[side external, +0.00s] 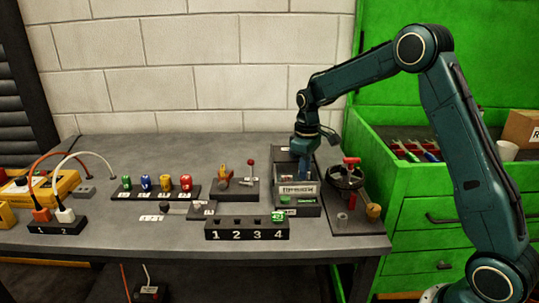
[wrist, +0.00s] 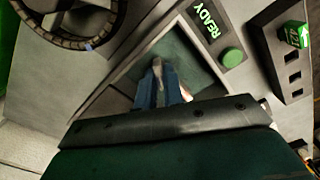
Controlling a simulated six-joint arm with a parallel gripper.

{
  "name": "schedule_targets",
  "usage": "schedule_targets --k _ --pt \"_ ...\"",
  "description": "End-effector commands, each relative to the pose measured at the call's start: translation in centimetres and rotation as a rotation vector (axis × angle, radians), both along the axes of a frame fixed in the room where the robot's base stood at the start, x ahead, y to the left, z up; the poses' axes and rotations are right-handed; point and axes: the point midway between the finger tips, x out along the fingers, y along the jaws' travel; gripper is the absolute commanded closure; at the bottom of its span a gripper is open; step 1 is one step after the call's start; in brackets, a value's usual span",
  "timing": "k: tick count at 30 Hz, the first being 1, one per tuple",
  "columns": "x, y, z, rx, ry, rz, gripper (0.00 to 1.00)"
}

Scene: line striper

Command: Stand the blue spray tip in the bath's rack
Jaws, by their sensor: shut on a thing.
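My gripper (side external: 304,172) points down into the open bath (side external: 300,189), a grey box with a lettered front, right of the table's middle. In the wrist view, its blue fingers (wrist: 158,82) are shut on a narrow greyish piece (wrist: 157,66) over the bath's teal interior (wrist: 190,60). The piece's colour is not clearly blue, and its lower end and the rack inside the bath cannot be made out. A blue piece (side external: 146,183) stands in a black holder at the left with green, yellow and red ones; I cannot tell whether it is a spray tip.
A READY sign (wrist: 207,22) and green button (wrist: 232,57) sit beside the bath. A numbered black block (side external: 247,229) with a green piece (side external: 278,216) stands in front. A round dark basket (side external: 345,178) with a red handle stands right. The table's front left middle is clear.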

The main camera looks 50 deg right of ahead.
Motion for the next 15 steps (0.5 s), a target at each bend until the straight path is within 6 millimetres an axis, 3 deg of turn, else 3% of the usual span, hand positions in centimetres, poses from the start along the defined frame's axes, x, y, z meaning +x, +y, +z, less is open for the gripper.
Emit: schedule_targets --k 15 --pt "-0.01 0.01 -0.94 0.000 0.000 0.000 1.00"
